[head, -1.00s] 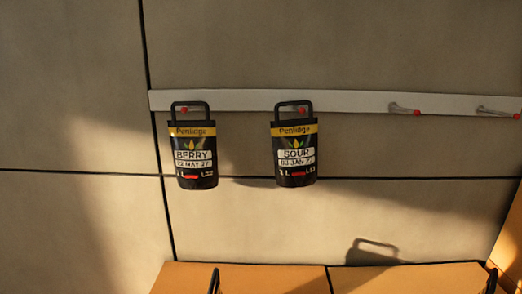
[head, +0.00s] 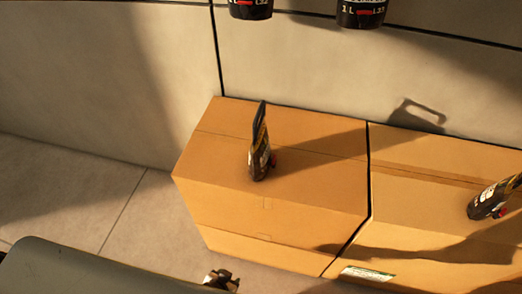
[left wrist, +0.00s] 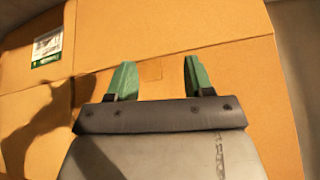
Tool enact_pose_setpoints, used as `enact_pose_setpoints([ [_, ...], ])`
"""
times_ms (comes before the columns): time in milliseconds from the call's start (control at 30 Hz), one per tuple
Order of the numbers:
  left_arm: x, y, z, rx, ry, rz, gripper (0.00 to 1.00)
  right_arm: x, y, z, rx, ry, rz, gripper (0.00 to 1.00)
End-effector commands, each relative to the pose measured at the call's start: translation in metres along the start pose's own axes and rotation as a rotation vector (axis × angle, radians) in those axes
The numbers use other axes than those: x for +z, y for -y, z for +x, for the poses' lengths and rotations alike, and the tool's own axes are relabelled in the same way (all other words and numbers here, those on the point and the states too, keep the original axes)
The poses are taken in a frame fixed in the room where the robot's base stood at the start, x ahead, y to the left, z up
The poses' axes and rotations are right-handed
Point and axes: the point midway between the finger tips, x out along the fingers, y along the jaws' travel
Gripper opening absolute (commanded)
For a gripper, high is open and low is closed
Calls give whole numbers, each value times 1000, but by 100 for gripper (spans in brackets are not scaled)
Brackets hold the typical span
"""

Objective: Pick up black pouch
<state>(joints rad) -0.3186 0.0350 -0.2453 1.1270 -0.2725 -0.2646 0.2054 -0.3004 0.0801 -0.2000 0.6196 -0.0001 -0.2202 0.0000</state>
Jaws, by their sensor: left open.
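A black pouch (head: 258,160) with a thin loop handle stands upright and edge-on on top of the left cardboard box. A second black pouch (head: 490,201) stands on the right box at the right edge. Two more black pouches, left (head: 250,9) and right (head: 361,12), are cut off at the top edge; only their lower ends show. My left gripper (left wrist: 155,78) is open, its green fingers apart and empty, facing the cardboard in the left wrist view. No pouch shows there. My right gripper is not in view.
The left box (head: 210,150) and right box (head: 400,165) stand side by side against a grey wall. A white-green label (left wrist: 47,46) is on the cardboard. A small dark object (head: 222,280) at the bottom is unclear. Bare floor (head: 75,185) lies left.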

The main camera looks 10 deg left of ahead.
Motion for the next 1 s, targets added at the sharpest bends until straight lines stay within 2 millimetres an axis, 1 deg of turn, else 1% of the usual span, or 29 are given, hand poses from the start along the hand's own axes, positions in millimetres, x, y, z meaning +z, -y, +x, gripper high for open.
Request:
enact_pose_setpoints([
  [33, -39, -4, -2, -7, -90, 0, 52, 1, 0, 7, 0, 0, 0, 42],
  [67, -62, -6, -7, -13, -140, 0, 52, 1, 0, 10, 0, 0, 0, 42],
  [100, -92, -8, -16, -21, -209, -1, 52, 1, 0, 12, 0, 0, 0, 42],
  [133, -114, -8, -23, -28, -260, -4, 52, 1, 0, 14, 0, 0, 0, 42],
  [167, -136, -9, -32, -36, -312, -8, 52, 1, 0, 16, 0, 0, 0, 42],
  [200, -164, -9, -46, -47, -381, -14, 52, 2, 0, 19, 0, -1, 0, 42],
  [267, -203, -8, -71, -64, -483, -27, 52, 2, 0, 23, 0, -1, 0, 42],
  [300, -225, -7, -88, -76, -546, -37, 52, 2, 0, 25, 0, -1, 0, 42],
  [367, -254, -5, -114, -93, -634, -53, 52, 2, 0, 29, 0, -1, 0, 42],
  [400, -272, -2, -133, -104, -690, -65, 52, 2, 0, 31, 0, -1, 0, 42],
  [467, -294, 2, -160, -122, -769, -83, 52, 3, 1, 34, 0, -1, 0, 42],
  [500, -306, 4, -178, -133, -818, -97, 52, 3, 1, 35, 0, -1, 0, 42],
  [533, -314, 7, -191, -141, -852, -107, 52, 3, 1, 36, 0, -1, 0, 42],
  [600, -329, 12, -218, -158, -921, -127, 52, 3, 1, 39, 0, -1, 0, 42],
  [700, -341, 16, -244, -173, -982, -147, 52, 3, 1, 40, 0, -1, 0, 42],
  [767, -345, 18, -251, -177, -1002, -153, 52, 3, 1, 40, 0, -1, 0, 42],
  [833, -352, 20, -253, -180, -1012, -155, 52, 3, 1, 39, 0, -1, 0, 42],
  [1000, -374, 26, -241, -181, -1013, -155, 52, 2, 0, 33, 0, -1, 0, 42],
])
